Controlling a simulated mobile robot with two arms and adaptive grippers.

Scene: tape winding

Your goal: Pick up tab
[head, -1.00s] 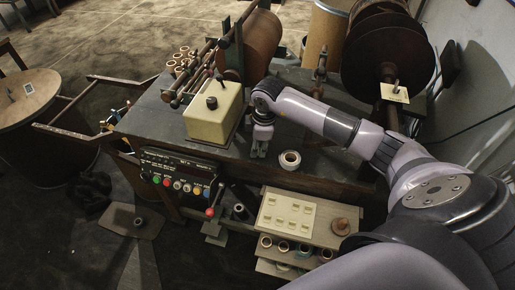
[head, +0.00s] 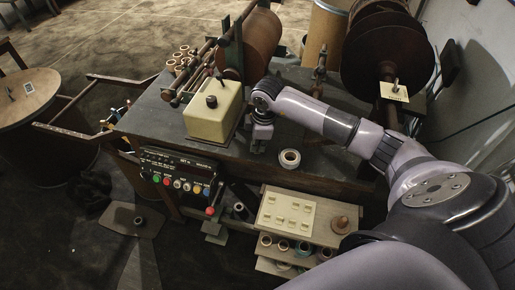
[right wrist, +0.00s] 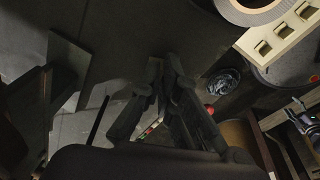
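My right gripper (head: 261,140) points down over the dark worktable, just right of the cream box and left of the white tape roll. In the right wrist view its fingers (right wrist: 166,68) come together at the tips, and I see nothing between them. I cannot single out a tab with certainty. A cream slotted tray (head: 285,216), which also shows in the right wrist view (right wrist: 290,35), has several small raised pieces or slots, too small to tell. It sits in front of the table, below and apart from my gripper. My left gripper is not in view.
The cream box (head: 213,112) stands close left of my gripper. The white tape roll (head: 290,159) lies to its right, near the front edge. A control panel (head: 178,172) with coloured buttons hangs at the front. Large reels (head: 388,50) stand behind.

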